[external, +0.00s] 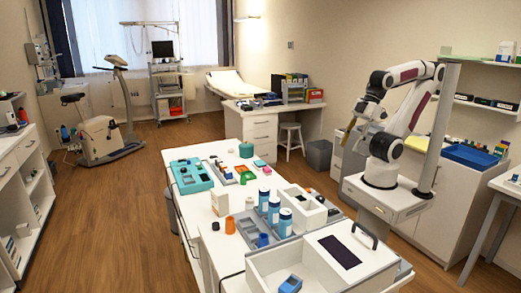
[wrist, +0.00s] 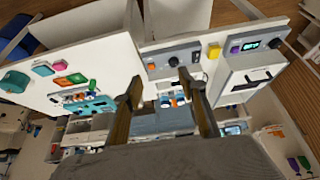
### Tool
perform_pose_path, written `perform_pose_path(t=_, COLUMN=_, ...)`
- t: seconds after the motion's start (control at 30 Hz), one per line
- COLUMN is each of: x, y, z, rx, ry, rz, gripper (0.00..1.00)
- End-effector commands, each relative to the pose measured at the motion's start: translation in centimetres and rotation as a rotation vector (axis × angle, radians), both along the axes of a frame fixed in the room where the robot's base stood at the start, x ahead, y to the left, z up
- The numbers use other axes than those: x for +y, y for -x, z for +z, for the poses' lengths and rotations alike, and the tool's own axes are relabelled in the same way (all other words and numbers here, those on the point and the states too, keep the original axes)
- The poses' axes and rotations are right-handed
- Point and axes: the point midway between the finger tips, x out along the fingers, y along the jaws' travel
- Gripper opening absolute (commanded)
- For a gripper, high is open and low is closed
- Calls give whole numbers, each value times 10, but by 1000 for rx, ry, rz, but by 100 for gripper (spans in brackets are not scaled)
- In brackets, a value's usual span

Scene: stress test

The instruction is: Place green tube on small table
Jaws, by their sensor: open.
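I cannot clearly single out a green tube. A short, dark green cylinder (external: 246,150) stands at the far end of the long white table; a similar teal cylinder (wrist: 14,81) lies at the left edge of the wrist view. A flat green item (wrist: 77,78) also lies on the white surface there. My gripper (external: 349,131) is raised right of the long table. In the wrist view its fingers (wrist: 159,80) are apart and empty.
The long white table (external: 205,202) carries a teal case (external: 190,176), blue-and-white bottles (external: 285,221), an orange cup (external: 230,225) and white boxes (external: 313,212). A large white bin (external: 275,266) is at its near end. Open wooden floor (external: 95,215) lies to the left.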

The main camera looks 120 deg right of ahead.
Motion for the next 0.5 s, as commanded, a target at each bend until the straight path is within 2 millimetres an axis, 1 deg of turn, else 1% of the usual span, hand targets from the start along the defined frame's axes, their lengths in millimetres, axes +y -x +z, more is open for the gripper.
perform_pose_path(t=0.27, x=-1, y=-2, z=0, rx=-2, ry=1, rz=-3, gripper=41)
perform_pose_path(t=0.37, x=-3, y=-8, z=-1, rx=-8, ry=2, rz=-9, gripper=41)
perform_pose_path(t=0.5, x=-8, y=-24, z=-3, rx=-26, ry=5, rz=-28, gripper=41)
